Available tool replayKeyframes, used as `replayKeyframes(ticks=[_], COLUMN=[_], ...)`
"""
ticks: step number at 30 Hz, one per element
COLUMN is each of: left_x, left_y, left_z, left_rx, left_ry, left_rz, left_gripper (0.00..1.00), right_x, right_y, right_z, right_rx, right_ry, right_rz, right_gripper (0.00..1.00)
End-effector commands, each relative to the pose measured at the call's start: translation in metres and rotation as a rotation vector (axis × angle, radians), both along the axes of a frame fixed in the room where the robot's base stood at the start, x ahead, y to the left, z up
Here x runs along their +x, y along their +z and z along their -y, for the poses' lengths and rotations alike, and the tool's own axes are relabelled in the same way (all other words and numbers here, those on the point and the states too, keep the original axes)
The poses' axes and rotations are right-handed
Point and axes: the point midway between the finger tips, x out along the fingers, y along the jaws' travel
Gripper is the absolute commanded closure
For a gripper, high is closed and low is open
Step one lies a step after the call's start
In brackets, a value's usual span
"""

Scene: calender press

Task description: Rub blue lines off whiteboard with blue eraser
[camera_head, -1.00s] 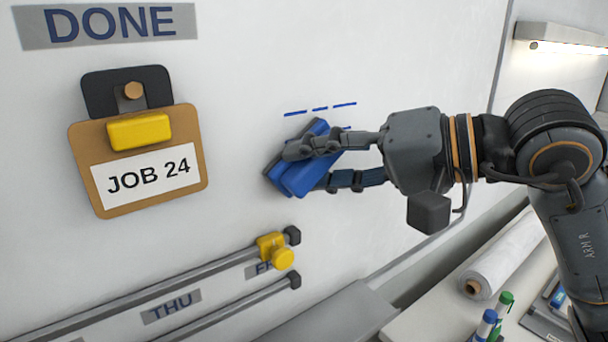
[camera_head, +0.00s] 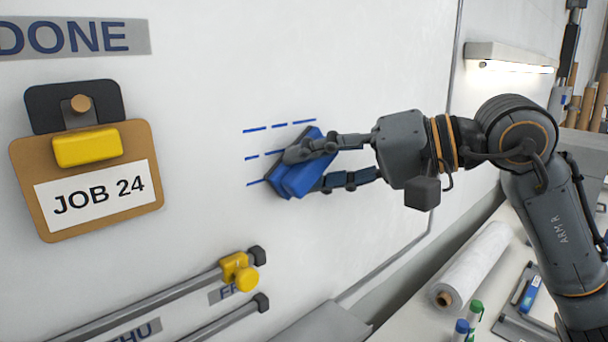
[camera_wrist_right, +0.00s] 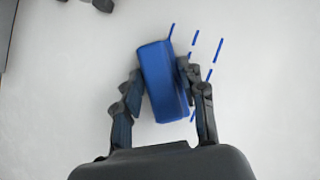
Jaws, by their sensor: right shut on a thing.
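The blue eraser (camera_head: 300,172) is held tilted at the whiteboard (camera_head: 380,60), over part of the blue lines. My right gripper (camera_head: 312,168) is shut on it, with fingers on two opposite sides. The eraser also shows in the right wrist view (camera_wrist_right: 163,80) between the fingers (camera_wrist_right: 160,100). Short blue dashes (camera_head: 279,125) lie in rows above and left of the eraser; in the right wrist view, blue strokes (camera_wrist_right: 213,62) lie to its right. The eraser and fingers hide part of the lower rows. Whether the eraser touches the board is hard to tell. My left gripper is not in view.
A JOB 24 card (camera_head: 95,195) with a yellow clip (camera_head: 86,147) hangs at left. Grey rails (camera_head: 150,300) with a yellow slider (camera_head: 240,272) run below. Bare board lies above the lines.

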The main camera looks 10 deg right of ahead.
Motion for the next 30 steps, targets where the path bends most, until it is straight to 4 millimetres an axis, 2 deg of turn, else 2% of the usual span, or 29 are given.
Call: replayKeyframes(ticks=[11,21,26,30], left_x=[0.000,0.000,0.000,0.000], left_y=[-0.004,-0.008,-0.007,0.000], left_z=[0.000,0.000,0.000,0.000], left_rx=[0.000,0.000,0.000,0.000], left_ry=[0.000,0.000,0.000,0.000], left_rz=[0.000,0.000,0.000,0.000], left_gripper=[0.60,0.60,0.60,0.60], right_x=[0.012,0.026,0.027,0.027], right_y=[-0.001,0.000,0.002,0.012], right_z=[0.015,0.037,0.038,0.038], right_rx=[0.000,0.001,0.000,0.000], right_ry=[-0.003,-0.002,-0.001,-0.001], right_rz=[-0.001,-0.001,0.000,0.002], right_gripper=[0.84,0.84,0.84,0.84])
